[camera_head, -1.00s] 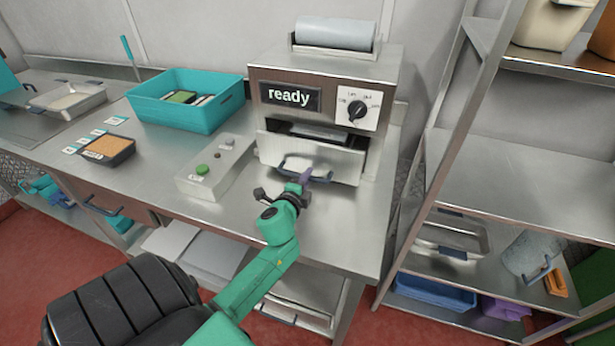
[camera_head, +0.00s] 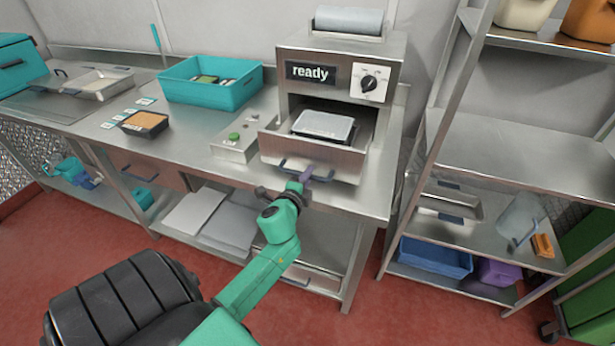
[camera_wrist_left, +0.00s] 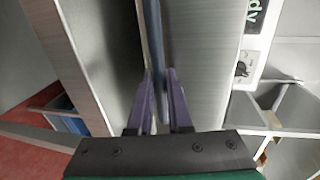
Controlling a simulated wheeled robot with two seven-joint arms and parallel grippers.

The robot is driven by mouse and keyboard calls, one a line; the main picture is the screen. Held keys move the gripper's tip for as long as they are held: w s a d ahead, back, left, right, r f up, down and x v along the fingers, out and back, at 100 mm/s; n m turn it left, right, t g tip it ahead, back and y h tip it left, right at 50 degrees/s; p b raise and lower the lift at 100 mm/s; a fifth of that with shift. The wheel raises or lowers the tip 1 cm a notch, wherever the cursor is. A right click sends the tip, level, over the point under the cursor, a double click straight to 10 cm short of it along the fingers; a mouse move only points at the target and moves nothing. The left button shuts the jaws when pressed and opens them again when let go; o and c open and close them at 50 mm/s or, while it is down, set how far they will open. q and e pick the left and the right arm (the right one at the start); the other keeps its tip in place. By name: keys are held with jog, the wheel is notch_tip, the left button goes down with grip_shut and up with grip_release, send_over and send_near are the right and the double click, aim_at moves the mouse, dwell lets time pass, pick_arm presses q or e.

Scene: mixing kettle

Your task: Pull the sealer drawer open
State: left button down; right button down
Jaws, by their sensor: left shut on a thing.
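The sealer (camera_head: 340,72) stands on the steel counter, with a "ready" display and a dial on its front. Its drawer (camera_head: 318,157) is pulled out toward me, and a tray with a pale top (camera_head: 324,125) sits inside it. My left gripper (camera_head: 308,177) is at the drawer front, shut on the dark blue handle (camera_head: 292,169). In the left wrist view the purple fingers (camera_wrist_left: 160,100) stand on either side of the handle bar (camera_wrist_left: 154,50). My right gripper is not in view.
A control box with a green button (camera_head: 235,138) sits left of the sealer. A teal bin (camera_head: 205,90) and a small filled tray (camera_head: 145,122) are further left on the counter. A steel shelf rack (camera_head: 500,150) stands close on the right.

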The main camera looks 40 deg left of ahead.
pick_arm(q)
jog(key=shift+w, duration=0.1)
jog(key=c, duration=0.8)
grip_release()
jog(key=shift+c, duration=0.2)
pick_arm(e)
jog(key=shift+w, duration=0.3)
pick_arm(q)
jog(key=b+v, duration=0.2)
jog(key=v, duration=1.2)
jog(key=shift+s+d, duration=0.15)
jog(key=shift+s, duration=0.1)
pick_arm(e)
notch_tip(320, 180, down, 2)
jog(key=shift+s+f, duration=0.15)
